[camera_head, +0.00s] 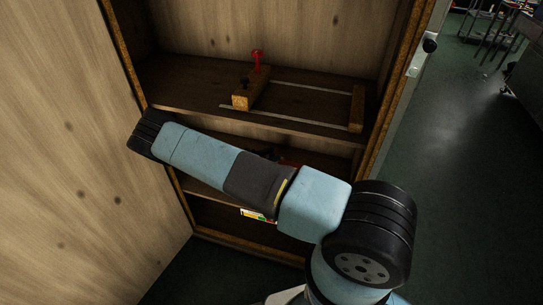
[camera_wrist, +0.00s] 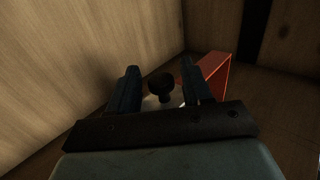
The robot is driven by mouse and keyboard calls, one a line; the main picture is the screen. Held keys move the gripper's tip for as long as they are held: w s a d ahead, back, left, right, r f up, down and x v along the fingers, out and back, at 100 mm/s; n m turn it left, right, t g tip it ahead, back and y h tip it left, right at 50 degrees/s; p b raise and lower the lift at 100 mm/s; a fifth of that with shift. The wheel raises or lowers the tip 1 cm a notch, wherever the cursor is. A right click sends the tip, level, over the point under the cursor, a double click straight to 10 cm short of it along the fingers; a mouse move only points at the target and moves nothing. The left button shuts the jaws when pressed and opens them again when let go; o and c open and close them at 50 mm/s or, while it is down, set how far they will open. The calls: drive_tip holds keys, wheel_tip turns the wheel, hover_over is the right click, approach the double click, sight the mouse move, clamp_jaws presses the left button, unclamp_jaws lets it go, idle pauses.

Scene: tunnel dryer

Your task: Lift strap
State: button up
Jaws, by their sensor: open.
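I cannot identify a strap for certain in either view. In the wrist view, my gripper (camera_wrist: 160,72) is open, with one dark finger on each side of a small dark round knob (camera_wrist: 161,84). A pale patch shows just below the knob. A red angular object (camera_wrist: 216,76) stands just right of the right finger, partly hidden by it. I cannot tell whether the fingers touch either thing. In the head view my arm hides the gripper and most of the lower shelf; only bits of red and black show above the arm.
A wooden cabinet (camera_head: 130,58) surrounds the work area, with its open door at the left. On its upper shelf (camera_head: 185,80) lies a wooden frame (camera_head: 243,101) with metal rods and a red-handled piece (camera_head: 257,60). A coloured label (camera_head: 258,215) shows below my arm. Open floor (camera_head: 455,160) lies right.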

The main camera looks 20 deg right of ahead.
drive_tip(key=shift+d, duration=0.3)
drive_tip(key=shift+w, duration=0.1)
drive_tip(key=shift+c, duration=0.2)
clamp_jaws()
drive_tip(key=shift+w, duration=0.1)
drive_tip(key=shift+a+r, duration=0.1)
